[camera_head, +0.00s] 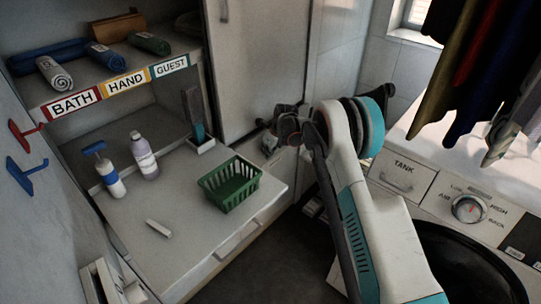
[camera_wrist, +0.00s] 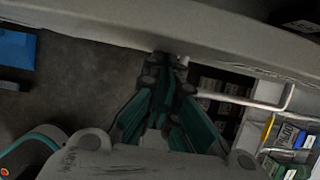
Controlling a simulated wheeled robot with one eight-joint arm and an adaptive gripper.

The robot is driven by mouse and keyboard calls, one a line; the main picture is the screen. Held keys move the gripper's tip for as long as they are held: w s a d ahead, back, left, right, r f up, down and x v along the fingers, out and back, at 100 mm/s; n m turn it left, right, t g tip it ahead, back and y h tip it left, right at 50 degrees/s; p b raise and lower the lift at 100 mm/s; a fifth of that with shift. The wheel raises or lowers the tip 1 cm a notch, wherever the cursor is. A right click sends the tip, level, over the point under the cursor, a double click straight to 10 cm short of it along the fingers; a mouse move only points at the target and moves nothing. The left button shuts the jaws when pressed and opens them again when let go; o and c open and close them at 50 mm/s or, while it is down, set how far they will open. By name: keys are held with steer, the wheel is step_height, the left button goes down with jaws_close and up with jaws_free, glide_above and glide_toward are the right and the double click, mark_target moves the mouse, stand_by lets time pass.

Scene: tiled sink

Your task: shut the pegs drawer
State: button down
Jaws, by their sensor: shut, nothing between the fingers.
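My gripper (camera_head: 285,128) is in front of the cabinet, near the lower edge of the tall grey door. In the wrist view my gripper (camera_wrist: 168,62) has its dark and teal fingers together, with nothing between them. Its tips reach close to a long pale edge. Just right of the fingers, a pale bar handle (camera_wrist: 245,100) crosses in front of dark compartments (camera_wrist: 222,85). I cannot tell whether this is the pegs drawer, as no pegs label is readable. In the head view my arm and gripper hide much of that area.
A green basket (camera_head: 230,185), a white-and-blue spray bottle (camera_head: 109,178) and a pale bottle (camera_head: 144,157) stand on the counter (camera_head: 190,235). A machine with a TANK panel (camera_head: 402,175) and a dial is at right. Dark cloths (camera_head: 480,60) hang above it. Dark floor lies between.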

steer(key=shift+r, duration=0.1)
stand_by(0.5)
steer(key=v, duration=1.1)
steer(key=s+d+f+t+y+p, duration=0.25)
steer(key=s+f+t+y, duration=0.2)
steer(key=s, duration=0.35)
steer(key=shift+g+h, duration=0.45)
steer(key=shift+w+a+r+b+x, duration=0.25)
steer(key=shift+b+x, duration=0.6)
steer(key=shift+x, duration=1.3)
steer(key=shift+w+a+r+b+x, duration=0.1)
steer(key=shift+a+r+b+x, duration=0.2)
steer(key=shift+b+x, duration=1.2)
steer(key=shift+w+a+r+b+x, duration=0.1)
steer(key=shift+r+b+x, duration=0.2)
steer(key=shift+x, duration=2.45)
